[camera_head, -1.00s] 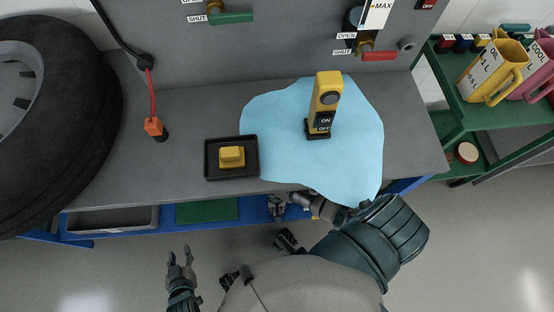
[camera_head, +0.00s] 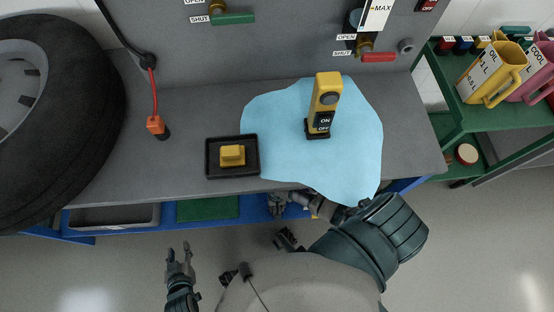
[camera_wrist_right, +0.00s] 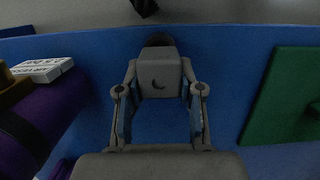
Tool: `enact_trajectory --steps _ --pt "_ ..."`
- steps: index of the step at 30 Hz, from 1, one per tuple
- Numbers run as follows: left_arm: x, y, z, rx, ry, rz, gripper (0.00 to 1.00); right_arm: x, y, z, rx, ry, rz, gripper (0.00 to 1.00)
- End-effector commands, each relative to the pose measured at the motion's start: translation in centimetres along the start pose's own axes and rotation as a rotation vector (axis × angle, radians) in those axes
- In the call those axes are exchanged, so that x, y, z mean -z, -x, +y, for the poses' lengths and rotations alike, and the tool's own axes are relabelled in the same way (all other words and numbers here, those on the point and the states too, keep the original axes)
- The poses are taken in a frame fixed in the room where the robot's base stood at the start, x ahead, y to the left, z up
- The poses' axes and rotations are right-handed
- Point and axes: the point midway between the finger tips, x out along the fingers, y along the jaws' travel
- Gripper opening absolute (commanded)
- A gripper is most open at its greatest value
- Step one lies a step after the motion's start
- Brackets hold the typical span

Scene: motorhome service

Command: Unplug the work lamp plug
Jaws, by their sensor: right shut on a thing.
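In the right wrist view a grey block (camera_wrist_right: 160,78) with a dark crescent mark, plug-like, sits between the fingers of my right gripper (camera_wrist_right: 159,92). The gripper is shut on it, in front of a blue panel. In the head view my right gripper (camera_head: 277,204) is at the bench's front edge, partly hidden. The yellow work lamp (camera_head: 326,95), marked ON and OFF, stands upright on a light-blue cloth (camera_head: 275,118) on the bench. My left gripper (camera_head: 180,254) is open and empty over the floor, in front of the bench. I see no lamp cable.
A black tray (camera_head: 209,157) with a yellow block stands on the bench. An orange connector (camera_head: 156,125) on a red cable is at the left, beside a large tyre (camera_head: 95,130). A purple cylinder (camera_wrist_right: 45,125) with a white label lies left of my right gripper. Green shelves (camera_head: 450,125) hold jugs.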

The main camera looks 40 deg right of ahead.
Motion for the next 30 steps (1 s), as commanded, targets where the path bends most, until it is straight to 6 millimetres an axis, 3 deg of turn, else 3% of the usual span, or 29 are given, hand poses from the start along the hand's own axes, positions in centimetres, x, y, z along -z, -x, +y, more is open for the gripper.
enact_trajectory --steps 30 --pt "-1.8 -1.0 0.0 -0.002 0.003 -0.017 0.40 0.4 -2.3 0.1 -0.001 0.000 -0.001 0.00"
